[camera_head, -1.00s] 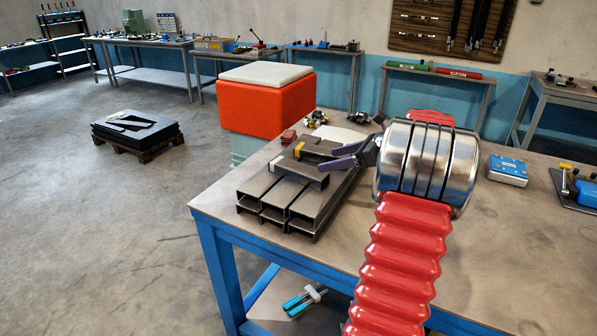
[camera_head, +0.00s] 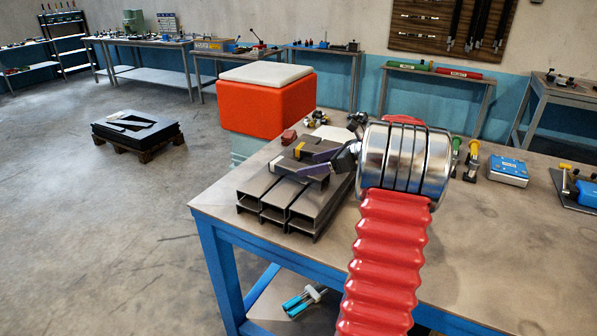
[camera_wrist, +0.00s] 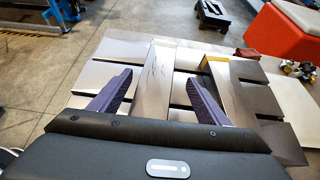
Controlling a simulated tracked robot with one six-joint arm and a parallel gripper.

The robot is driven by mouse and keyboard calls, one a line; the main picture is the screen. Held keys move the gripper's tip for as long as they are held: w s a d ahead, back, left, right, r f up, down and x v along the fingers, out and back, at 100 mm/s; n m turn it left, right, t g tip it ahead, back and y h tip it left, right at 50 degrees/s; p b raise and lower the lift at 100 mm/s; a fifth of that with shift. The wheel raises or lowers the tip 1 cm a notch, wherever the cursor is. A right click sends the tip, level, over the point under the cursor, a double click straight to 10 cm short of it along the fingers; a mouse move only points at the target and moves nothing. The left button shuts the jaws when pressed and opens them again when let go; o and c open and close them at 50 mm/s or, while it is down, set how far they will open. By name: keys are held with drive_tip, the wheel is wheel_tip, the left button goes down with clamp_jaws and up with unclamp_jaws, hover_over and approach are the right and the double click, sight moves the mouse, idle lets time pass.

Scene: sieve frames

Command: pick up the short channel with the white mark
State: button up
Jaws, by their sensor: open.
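The short channel with the white mark (camera_head: 288,167) lies on top of the stack of grey channels on the table; its pale band is near its left end. In the wrist view this channel (camera_wrist: 154,88) runs lengthwise between my two purple fingers, with the pale band at its far end. My gripper (camera_head: 307,161) is open, with one finger on each side of the channel. It also shows in the wrist view (camera_wrist: 160,77). Gaps seem to remain between fingers and channel; I cannot tell the finger height exactly.
A short channel with a yellow mark (camera_head: 302,149) lies just behind, close to my far finger. Longer channels (camera_head: 248,187) lie side by side underneath. A blue-white box (camera_head: 508,170) and small tools stand at the right. The front right of the table (camera_head: 490,260) is clear.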

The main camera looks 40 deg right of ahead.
sight(298, 167)
drive_tip(key=x, duration=0.4)
drive_tip(key=shift+a, duration=0.2)
drive_tip(key=shift+c, duration=0.3)
clamp_jaws()
idle(0.7)
drive_tip(key=shift+r, duration=0.15)
